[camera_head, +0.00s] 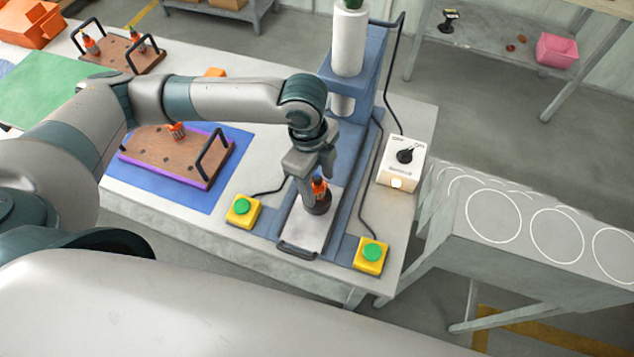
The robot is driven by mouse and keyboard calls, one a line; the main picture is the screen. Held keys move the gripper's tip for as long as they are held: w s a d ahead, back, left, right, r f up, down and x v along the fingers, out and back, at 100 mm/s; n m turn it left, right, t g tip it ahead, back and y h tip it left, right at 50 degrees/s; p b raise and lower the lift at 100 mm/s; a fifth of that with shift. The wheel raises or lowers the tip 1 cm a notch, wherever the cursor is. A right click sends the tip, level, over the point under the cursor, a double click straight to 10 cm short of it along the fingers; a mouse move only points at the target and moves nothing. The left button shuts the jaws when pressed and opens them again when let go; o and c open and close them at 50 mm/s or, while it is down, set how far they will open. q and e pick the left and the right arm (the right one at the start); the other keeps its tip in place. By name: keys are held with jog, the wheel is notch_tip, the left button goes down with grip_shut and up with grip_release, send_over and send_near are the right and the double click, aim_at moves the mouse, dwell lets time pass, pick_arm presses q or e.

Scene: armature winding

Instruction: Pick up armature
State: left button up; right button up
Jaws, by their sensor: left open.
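An armature with an orange and copper body (318,187) stands upright in a dark round holder (317,204) on the grey plate of the blue press machine. My left gripper (318,182) is over it, pointing down, with its fingers around the upper part of the armature. The jaws are open, and the fingers partly hide the armature. Another armature (176,131) sits on the brown tray with black handles (160,157), on the blue mat. My right gripper is not in view.
Yellow boxes with green buttons stand at the left (242,209) and right (370,254) of the plate. A white switch box (401,166) and cables are to the right. The press column (349,45) rises behind. A side table with white circles (557,235) is at the right.

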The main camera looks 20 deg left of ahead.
aim_at(322, 189)
pick_arm(q)
jog(key=shift+d+f, duration=0.1)
jog(key=shift+f, duration=0.6)
jog(key=c, duration=1.3)
jog(key=shift+r, duration=0.1)
jog(key=shift+r+b, duration=0.4)
jog(key=shift+r, duration=0.45)
jog(key=shift+s+d+r+b, duration=0.15)
jog(key=shift+r+b, duration=0.1)
jog(key=shift+r, duration=0.4)
jog(key=shift+s+d+r+b, duration=0.1)
jog(key=shift+r+b, duration=0.1)
jog(key=shift+r, duration=0.4)
jog(key=s+d+r, duration=0.2)
jog(key=s, duration=0.1)
jog(key=s+d+r+b, duration=0.1)
jog(key=s+d+r, duration=0.1)
jog(key=s, duration=0.1)
jog(key=s+d+r+b, duration=0.1)
jog(key=s+d+r, duration=0.1)
jog(key=s, duration=0.1)
jog(key=shift+s+r, duration=0.1)
jog(key=shift+r, duration=0.25)
